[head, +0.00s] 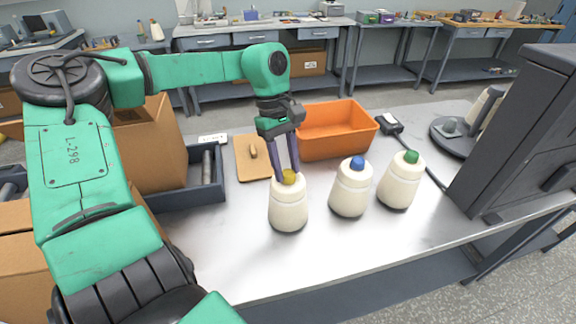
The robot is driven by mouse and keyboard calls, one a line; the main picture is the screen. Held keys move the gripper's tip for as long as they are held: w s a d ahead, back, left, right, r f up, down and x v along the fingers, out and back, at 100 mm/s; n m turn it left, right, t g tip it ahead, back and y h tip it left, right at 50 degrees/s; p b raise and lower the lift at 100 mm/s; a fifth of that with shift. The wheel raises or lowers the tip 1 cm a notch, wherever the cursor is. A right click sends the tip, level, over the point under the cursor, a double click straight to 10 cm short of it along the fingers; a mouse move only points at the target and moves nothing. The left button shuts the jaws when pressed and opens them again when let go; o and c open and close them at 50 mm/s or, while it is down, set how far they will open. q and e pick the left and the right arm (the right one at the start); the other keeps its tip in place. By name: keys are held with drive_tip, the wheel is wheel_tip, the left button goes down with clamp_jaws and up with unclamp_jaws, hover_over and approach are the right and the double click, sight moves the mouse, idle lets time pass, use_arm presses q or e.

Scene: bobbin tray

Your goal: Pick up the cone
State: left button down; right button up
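Three cream cones stand upright in a row on the metal table. The left cone (288,207) has a yellow top (290,177), the middle cone (350,190) a blue top and the right cone (400,183) a green top. My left gripper (288,172) points down over the left cone, with its fingertips on either side of the yellow top. Whether the fingers press on the top or stand slightly apart from it cannot be made out. The left cone's base appears to rest on the table. My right gripper is not in view.
An orange bin (335,143) stands behind the cones. A wooden board (254,168) lies left of it. A dark tray (203,192) and cardboard boxes (150,150) are at the left. A dark grey machine (525,130) stands at the right. The table front is clear.

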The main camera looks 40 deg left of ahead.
use_arm(q)
drive_tip(key=shift+r, duration=0.1)
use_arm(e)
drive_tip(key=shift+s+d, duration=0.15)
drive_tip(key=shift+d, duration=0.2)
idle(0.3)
use_arm(q)
drive_tip(key=shift+r, duration=0.15)
idle(0.8)
drive_tip(key=shift+r, duration=0.35)
wheel_tip(320, 180, up, 19)
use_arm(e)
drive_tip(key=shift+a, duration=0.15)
